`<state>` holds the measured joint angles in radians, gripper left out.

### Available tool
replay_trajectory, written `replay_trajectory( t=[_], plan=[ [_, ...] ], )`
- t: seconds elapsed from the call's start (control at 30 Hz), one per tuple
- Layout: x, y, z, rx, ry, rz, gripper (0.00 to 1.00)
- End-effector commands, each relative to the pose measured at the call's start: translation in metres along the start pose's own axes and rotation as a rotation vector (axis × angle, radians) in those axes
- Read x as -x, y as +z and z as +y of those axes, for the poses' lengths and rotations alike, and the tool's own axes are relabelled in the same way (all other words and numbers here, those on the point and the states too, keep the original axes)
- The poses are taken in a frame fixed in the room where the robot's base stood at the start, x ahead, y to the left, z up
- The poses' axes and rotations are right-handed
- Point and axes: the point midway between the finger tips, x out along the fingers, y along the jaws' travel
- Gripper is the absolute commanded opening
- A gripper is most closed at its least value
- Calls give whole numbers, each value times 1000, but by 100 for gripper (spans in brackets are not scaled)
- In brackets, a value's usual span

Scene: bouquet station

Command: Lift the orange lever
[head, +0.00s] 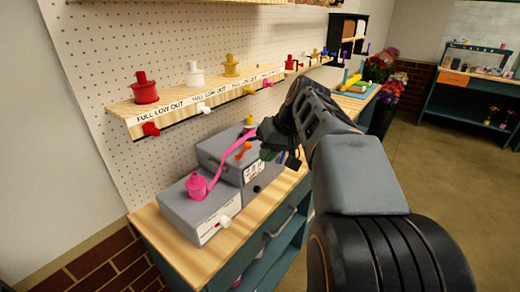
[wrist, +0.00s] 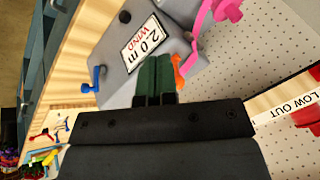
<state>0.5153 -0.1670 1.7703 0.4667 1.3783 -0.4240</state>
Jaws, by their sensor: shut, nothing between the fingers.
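The orange lever (head: 243,150) sticks out of the grey winding machine (head: 222,152) in the head view, just left of my gripper. In the wrist view the orange lever (wrist: 179,69) shows right beside the fingertips, partly hidden behind them. My gripper (head: 272,149) is shut and empty, with its green fingers (wrist: 156,72) together in front of the machine. I cannot tell whether the fingers touch the lever. The machine's label (wrist: 143,43) reads 2.0 m WIND.
A pink spool (head: 196,187) sits on the lower grey box, and a pink ribbon (head: 220,164) runs from it past the lever. A blue crank (wrist: 98,76) is on the machine. A shelf (head: 190,101) with coloured spools overhangs behind.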

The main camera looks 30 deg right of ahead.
Motion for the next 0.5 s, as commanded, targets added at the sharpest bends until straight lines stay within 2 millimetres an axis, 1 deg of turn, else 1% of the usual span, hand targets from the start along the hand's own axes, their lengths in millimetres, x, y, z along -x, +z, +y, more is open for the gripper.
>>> replay_trajectory(
  t=[0.03, 0.1, 0.2, 0.33, 0.5],
  plan=[
    [10, -13, 18, -7, -33, 27, 0],
    [27, -26, 33, 6, -80, 59, 0],
    [48, -39, 51, 32, -131, 102, 0],
    [67, -47, 67, 64, -168, 143, 0],
    [77, -50, 73, 84, -185, 163, 0]
  ],
)
